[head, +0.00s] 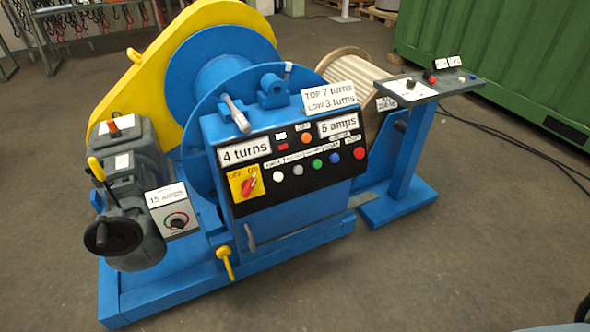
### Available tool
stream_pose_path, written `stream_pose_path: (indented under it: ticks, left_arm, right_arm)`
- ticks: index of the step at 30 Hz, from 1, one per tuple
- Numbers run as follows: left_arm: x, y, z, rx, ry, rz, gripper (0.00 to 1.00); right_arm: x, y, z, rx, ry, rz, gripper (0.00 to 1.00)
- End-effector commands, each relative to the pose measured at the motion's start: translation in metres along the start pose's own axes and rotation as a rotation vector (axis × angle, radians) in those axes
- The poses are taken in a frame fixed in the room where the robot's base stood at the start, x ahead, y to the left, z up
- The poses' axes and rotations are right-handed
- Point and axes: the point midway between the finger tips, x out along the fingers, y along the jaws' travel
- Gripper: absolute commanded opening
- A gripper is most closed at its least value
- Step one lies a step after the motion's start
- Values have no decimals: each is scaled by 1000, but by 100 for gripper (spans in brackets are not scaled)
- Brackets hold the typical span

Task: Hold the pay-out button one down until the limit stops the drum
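The blue winch (222,75) has a sloped black control panel (305,185) on its front. A row of round buttons crosses it: white (278,176), grey (298,170), green (316,164), blue (334,158) and red (359,153). Their labels are too small to read, so I cannot tell which is pay-out. A red rotary switch (249,185) sits on a yellow OFF/ON plate at the left. A plate (329,97) reads "TOP 7 turns, LOW 3 turns". Neither gripper is in view.
A motor with a black handwheel (113,235) and a "15 amps" box (172,208) stands left. A blue pedestal (412,150) with a small grey console (430,85) stands right, before a rope drum (345,66). A green container (500,50) is behind. The front floor is clear.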

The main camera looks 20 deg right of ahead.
Motion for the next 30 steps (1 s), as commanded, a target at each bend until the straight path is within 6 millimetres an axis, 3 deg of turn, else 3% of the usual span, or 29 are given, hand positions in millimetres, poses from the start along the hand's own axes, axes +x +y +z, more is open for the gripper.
stream_pose_path:
  ticks: [14, 23, 30]
  left_arm:
    - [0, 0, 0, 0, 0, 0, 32]
    - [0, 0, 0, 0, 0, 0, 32]
    - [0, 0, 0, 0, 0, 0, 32]
  right_arm:
    - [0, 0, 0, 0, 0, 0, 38]
    - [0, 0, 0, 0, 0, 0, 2]
    - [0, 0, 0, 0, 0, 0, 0]
